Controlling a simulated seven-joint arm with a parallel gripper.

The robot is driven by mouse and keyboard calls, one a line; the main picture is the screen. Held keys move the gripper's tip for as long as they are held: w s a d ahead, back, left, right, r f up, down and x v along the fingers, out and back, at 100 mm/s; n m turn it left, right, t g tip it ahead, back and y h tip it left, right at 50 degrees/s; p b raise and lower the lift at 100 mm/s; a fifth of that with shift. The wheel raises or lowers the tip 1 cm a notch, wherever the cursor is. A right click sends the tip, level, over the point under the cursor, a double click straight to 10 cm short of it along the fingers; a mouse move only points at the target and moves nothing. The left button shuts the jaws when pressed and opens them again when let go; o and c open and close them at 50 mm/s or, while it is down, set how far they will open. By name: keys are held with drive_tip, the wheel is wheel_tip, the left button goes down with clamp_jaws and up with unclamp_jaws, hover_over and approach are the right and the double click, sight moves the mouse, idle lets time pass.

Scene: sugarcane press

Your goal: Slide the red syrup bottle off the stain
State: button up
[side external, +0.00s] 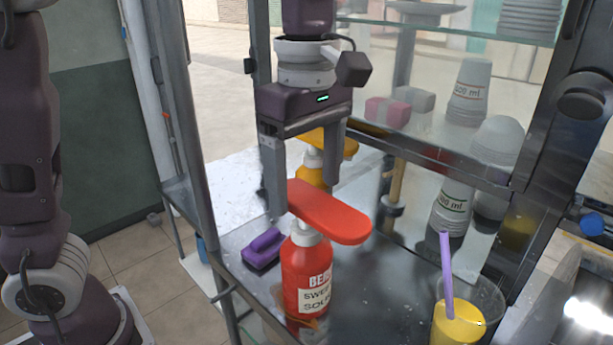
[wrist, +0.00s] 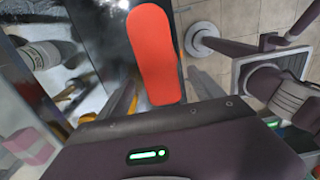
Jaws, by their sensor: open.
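The red syrup bottle (side external: 292,270) stands upright on the metal counter, with a white label and a white collar. Its long flat red top (side external: 335,214) also shows in the wrist view (wrist: 156,55). My gripper (side external: 304,198) is open and empty, pointing down at the height of the red top. In the wrist view the red top lies between its fingers, with space on both sides. I see no clear contact. An orange-brown patch shows at the bottle's base; I cannot tell whether it is the stain. The bottle's body hides the counter behind it.
A purple block (side external: 263,247) lies left of the bottle. A yellow bottle (side external: 312,168) stands behind my gripper. A cup of yellow drink with a purple straw (side external: 447,270) stands at right. Stacked cups (side external: 452,208) and a frame post (side external: 545,100) bound the right side.

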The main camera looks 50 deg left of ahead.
sight(306, 256)
drive_tip(key=shift+f, duration=3.55)
clamp_jaws()
